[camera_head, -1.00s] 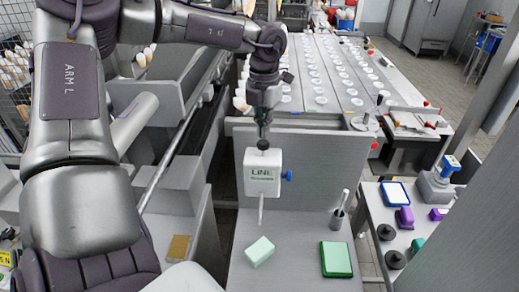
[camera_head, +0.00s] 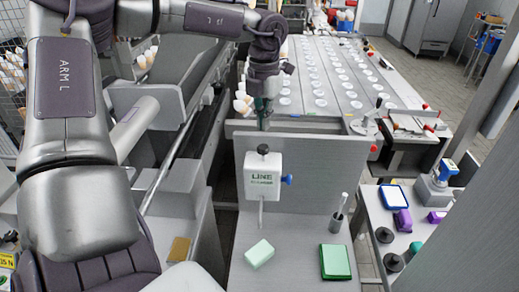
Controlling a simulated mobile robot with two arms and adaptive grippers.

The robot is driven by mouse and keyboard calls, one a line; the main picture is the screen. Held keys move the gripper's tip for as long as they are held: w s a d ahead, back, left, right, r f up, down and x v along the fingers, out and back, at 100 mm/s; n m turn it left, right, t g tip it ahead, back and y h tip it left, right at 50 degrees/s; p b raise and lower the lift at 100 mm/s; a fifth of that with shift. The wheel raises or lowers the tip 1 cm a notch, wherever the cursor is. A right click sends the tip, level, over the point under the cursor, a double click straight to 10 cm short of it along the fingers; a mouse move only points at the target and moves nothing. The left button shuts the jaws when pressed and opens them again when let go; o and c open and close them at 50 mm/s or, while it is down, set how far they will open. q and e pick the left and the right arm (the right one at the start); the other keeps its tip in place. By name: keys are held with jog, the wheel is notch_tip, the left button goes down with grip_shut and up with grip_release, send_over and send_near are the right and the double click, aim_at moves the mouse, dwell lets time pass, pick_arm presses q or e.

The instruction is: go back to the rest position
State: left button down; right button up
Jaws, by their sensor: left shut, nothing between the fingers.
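My left arm comes in from the left, and its gripper (camera_head: 264,120) hangs above and behind the white box marked LINE (camera_head: 263,176). The gripper is shut and empty, small in the view and partly hidden behind the top of the grey panel (camera_head: 310,165). The white box has a black knob on top and a blue knob on its right side. A thin spout points down from it. My right gripper does not show.
On the grey shelf lie a pale green block (camera_head: 259,253) and a green pad (camera_head: 335,262). A small metal cup with a tool (camera_head: 339,216) stands at the panel. A side table at right holds a blue-framed pad (camera_head: 392,196) and stamps. A conveyor with white discs (camera_head: 325,75) lies behind.

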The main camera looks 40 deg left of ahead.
pick_arm(q)
notch_tip(320, 180, up, 2)
jog(key=shift+r+p, duration=0.15)
jog(key=shift+p, duration=0.2)
